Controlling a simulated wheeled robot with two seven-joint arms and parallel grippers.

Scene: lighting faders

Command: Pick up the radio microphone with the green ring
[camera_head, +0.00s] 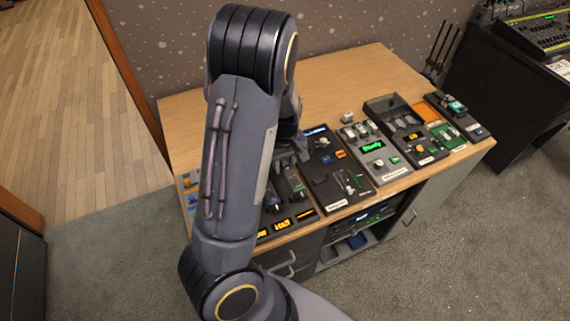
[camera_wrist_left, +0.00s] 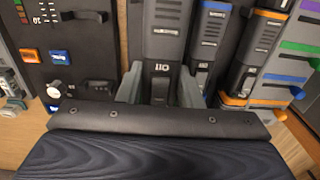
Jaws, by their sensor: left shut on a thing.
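In the left wrist view, a dark grey radio microphone (camera_wrist_left: 165,45) with a white label stands between the fingers of my left gripper (camera_wrist_left: 160,92). The gripper is shut on it. No ring colour shows on this microphone; its lower end is hidden by the gripper. Beside it on the right are a microphone with blue bands (camera_wrist_left: 208,48) and one with orange ends (camera_wrist_left: 252,55). In the head view my left gripper (camera_head: 290,150) is at the desk units, mostly hidden behind my arm. My right gripper is not in view.
The wooden desk (camera_head: 345,72) carries a row of control units, including a black panel (camera_head: 322,172) and a grey unit with a green display (camera_head: 374,160). The back of the desk is clear. A dark table with a mixing console (camera_head: 540,35) stands at the right.

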